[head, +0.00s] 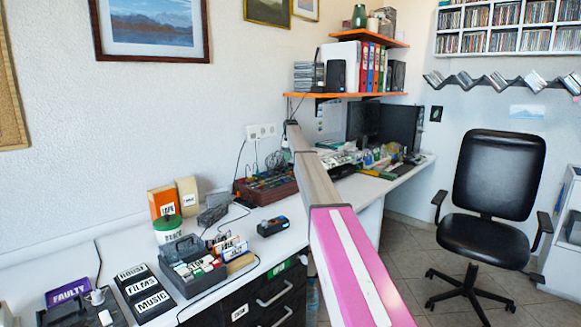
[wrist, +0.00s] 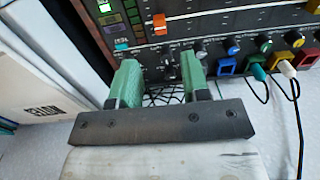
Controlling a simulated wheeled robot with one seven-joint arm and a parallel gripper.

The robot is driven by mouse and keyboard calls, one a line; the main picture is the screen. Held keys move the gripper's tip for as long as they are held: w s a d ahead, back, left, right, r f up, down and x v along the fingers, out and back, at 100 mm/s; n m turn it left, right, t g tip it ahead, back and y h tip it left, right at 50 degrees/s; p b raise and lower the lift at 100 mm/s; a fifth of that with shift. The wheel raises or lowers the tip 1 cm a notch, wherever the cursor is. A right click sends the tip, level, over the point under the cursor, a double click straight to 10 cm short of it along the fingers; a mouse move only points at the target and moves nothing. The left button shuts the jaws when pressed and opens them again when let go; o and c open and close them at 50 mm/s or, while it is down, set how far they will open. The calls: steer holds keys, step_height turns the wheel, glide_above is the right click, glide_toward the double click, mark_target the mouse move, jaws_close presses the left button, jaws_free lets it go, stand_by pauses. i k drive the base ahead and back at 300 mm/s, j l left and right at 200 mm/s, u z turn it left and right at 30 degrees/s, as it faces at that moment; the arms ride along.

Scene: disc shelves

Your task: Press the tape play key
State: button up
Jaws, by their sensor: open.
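My gripper (wrist: 161,65) is open and empty in the wrist view, its two green fingers apart over the lower-left part of a dark control panel (wrist: 210,32). An orange knob or key (wrist: 159,22) on the panel lies just beyond the gap between the fingers. A column of small keys, one lit green (wrist: 104,5), runs at the panel's upper left. I cannot read a label that marks one as the tape play key. Whether the fingers touch the panel is unclear. In the head view a wood-sided console (head: 266,187) stands at the wall; my gripper cannot be made out there.
Coloured plugs with cables (wrist: 289,69) stand at the panel's right in the wrist view. A white box (wrist: 40,95) lies at left.

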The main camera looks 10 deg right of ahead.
mark_target(199, 271)
steer(key=k, duration=1.5)
